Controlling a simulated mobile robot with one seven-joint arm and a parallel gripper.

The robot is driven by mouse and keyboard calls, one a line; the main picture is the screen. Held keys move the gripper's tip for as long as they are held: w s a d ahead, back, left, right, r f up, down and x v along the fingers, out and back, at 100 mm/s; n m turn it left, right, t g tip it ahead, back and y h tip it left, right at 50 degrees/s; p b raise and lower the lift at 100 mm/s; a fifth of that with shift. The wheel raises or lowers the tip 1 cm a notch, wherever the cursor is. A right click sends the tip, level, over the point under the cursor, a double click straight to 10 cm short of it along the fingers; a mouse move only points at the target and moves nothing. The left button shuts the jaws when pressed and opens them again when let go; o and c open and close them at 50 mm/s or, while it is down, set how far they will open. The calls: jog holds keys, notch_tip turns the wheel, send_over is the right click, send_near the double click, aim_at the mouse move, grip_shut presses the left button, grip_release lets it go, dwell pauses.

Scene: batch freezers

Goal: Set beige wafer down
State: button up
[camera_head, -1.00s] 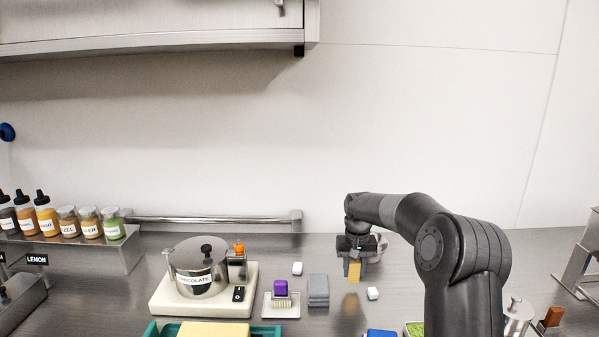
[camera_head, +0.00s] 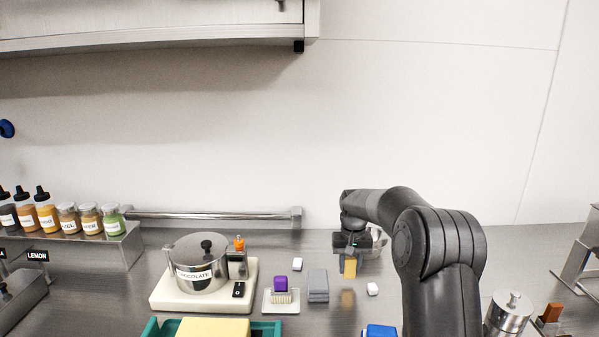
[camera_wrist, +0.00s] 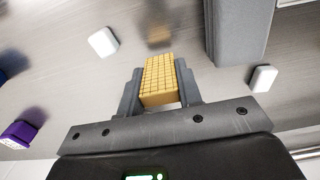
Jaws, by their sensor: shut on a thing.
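The beige wafer (camera_head: 350,267) is a small tan block with a grid pattern. My gripper (camera_head: 350,262) is shut on it and holds it above the steel counter, with a reflection showing below. In the wrist view the wafer (camera_wrist: 159,80) sits between the two fingers of my gripper (camera_wrist: 160,88), its grid face visible.
A grey block (camera_head: 317,286) stands left of the wafer. White cubes (camera_head: 372,289) and (camera_head: 297,264) lie near it. A purple-handled brush (camera_head: 281,285) rests on a small tray. A chocolate pot (camera_head: 198,265) is further left, and a blue item (camera_head: 380,331) is in front.

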jog(key=s+d+r, duration=0.8)
jog(key=s+r, duration=0.1)
jog(key=s, duration=0.3)
jog(key=w+a+f, duration=0.1)
jog(key=a+f, duration=0.1)
jog(key=a, duration=0.1)
jog(key=w+a+f, duration=0.2)
jog(key=a, duration=0.2)
jog(key=w+a+f, duration=0.2)
jog(key=a+f, duration=0.1)
jog(key=shift+w+a, duration=0.15)
jog(key=shift+a, duration=0.05)
send_over(343, 300)
jog(key=shift+f, duration=2.1)
jog(key=shift+f, duration=0.2)
jog(key=o, duration=0.7)
jog(key=shift+c, duration=0.2)
jog(key=shift+r, duration=0.1)
